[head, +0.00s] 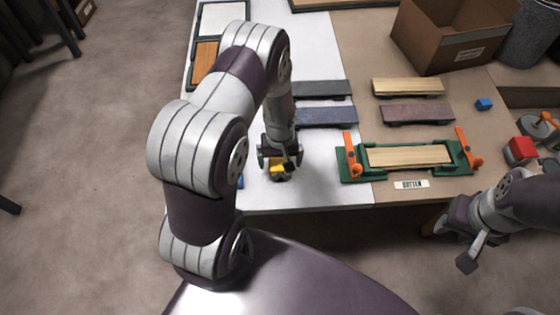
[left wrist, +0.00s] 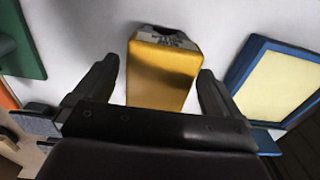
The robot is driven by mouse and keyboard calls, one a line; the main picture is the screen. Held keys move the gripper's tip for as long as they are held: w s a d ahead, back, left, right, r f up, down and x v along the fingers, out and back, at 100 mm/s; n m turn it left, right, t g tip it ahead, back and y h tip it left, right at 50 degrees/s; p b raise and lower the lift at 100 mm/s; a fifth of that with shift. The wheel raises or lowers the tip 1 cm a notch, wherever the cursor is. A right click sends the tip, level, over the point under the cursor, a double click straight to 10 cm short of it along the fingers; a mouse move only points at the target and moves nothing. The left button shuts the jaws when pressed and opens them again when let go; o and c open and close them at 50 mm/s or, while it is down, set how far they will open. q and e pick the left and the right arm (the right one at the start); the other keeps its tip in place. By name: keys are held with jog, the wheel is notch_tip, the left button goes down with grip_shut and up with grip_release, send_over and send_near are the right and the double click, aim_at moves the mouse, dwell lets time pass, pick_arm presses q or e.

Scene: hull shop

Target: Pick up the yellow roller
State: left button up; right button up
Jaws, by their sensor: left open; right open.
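The yellow roller (head: 277,169) is on the white part of the bench near the front edge, mostly hidden under my left gripper (head: 280,160) in the head view. In the left wrist view the yellow roller (left wrist: 163,72) shows as a yellow block with a grey end. It lies between the two dark fingers of my left gripper (left wrist: 158,72), with a gap showing on each side. My left gripper is open and points down over it. My right gripper (head: 454,243) is open and empty, off the bench's front edge at right.
A green jig (head: 348,165) with orange levers holds a pale wood board (head: 408,155). Dark and wooden planks lie behind it. A blue-framed panel (left wrist: 275,82) is right of the roller in the wrist view.

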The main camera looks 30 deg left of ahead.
pick_arm(q)
notch_tip(320, 180, down, 2)
jog(key=shift+d+f, duration=0.1)
jog(key=shift+d, duration=0.05)
jog(key=shift+w, duration=0.1)
jog(key=c, duration=1.5)
notch_tip(320, 180, up, 4)
jog(key=shift+r, duration=0.1)
jog(key=w+d+r+b, duration=0.2)
jog(key=w+d+r, duration=0.2)
jog(key=d+r, duration=0.3)
jog(key=d, duration=0.3)
jog(key=shift+d, duration=0.4)
